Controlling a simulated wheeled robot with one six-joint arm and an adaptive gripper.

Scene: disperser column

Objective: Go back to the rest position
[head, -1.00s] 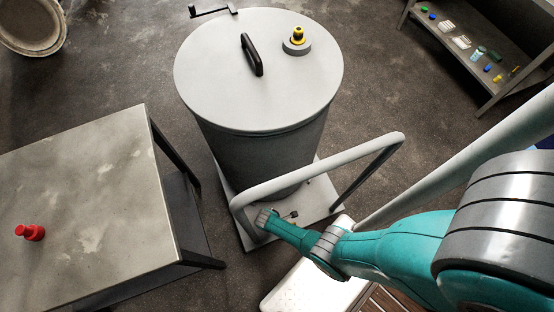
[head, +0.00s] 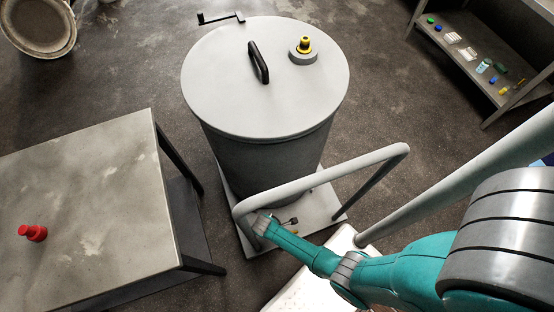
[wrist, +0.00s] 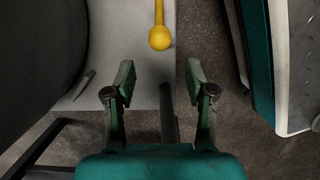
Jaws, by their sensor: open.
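My gripper (wrist: 157,84) is open and empty in the wrist view, with its two green-padded fingers apart. A yellow ball-ended lever (wrist: 159,38) shows beyond the fingertips and apart from them. In the head view my teal arm reaches from the lower right to the foot of the disperser drum (head: 265,160), beside the bent grey rail. The fingers cannot be made out clearly there. The drum has a pale lid (head: 225,85) with a black handle (head: 258,62) and a yellow knob (head: 304,44) on a grey collar.
A table (head: 100,190) with a red object (head: 33,233) stands at left. The grey rail (head: 320,176) rises close to my arm. A shelf (head: 470,65) with several small items is at upper right. Bare floor (head: 110,70) lies between the table and drum.

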